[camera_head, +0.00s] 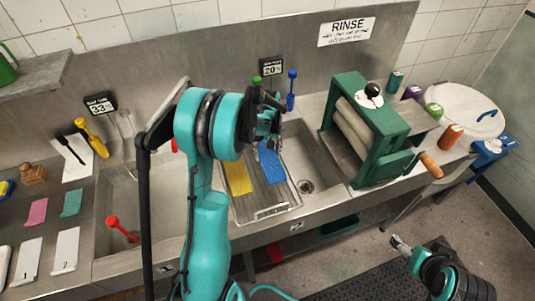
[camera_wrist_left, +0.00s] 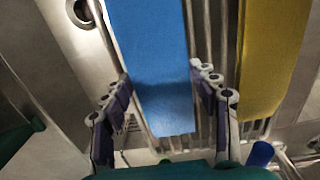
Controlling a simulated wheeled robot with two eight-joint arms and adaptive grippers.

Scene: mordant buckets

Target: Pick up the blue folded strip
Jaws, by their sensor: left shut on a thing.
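The blue folded strip (camera_head: 271,163) lies over the wire rack in the sink, to the right of a yellow strip (camera_head: 238,178). My left gripper (camera_head: 268,128) is over the strip's far end and shut on it. In the left wrist view, the blue strip (camera_wrist_left: 150,50) passes between the two fingers of the left gripper (camera_wrist_left: 162,88). I cannot tell whether the strip is clear of the rack. The yellow strip (camera_wrist_left: 272,50) is apart from the fingers there. My right gripper (camera_head: 398,243) is low at the right, away from the counter; its fingers are too small to read.
A green roller press (camera_head: 370,130) stands right of the sink. A blue brush (camera_head: 291,90) and a green-topped one (camera_head: 256,80) stand behind the rack. A red-handled tool (camera_head: 122,229) is in the left sink. Pink (camera_head: 37,212) and teal (camera_head: 71,202) pieces lie on the left counter.

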